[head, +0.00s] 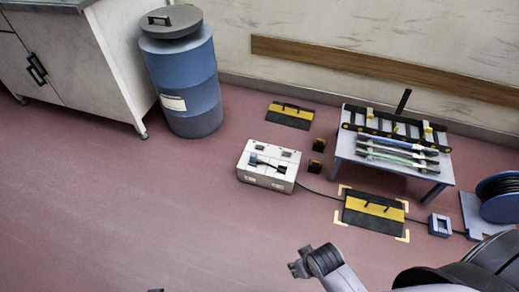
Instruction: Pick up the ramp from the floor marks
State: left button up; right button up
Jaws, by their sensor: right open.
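A black and yellow ramp (372,219) with dark handles on top lies flat on the red floor. Pale yellow corner marks (403,238) frame it, in front of the low blue table. My right gripper (297,264) is open and empty, to the lower left of the ramp and apart from it. A small dark part at the bottom edge, left of the middle, may be my left gripper; too little shows to tell its state.
A cable runs from a white box (253,177) to the ramp, then past a blue frame (439,226) towards a cable reel (500,200). A similar ramp (288,117) lies near the wall. The table (428,176) holds rods. A blue drum (187,90) stands behind. The left floor is clear.

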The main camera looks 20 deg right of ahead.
aim_at(377, 213)
jog(key=z, duration=1.85)
jog(key=i+j, duration=0.1)
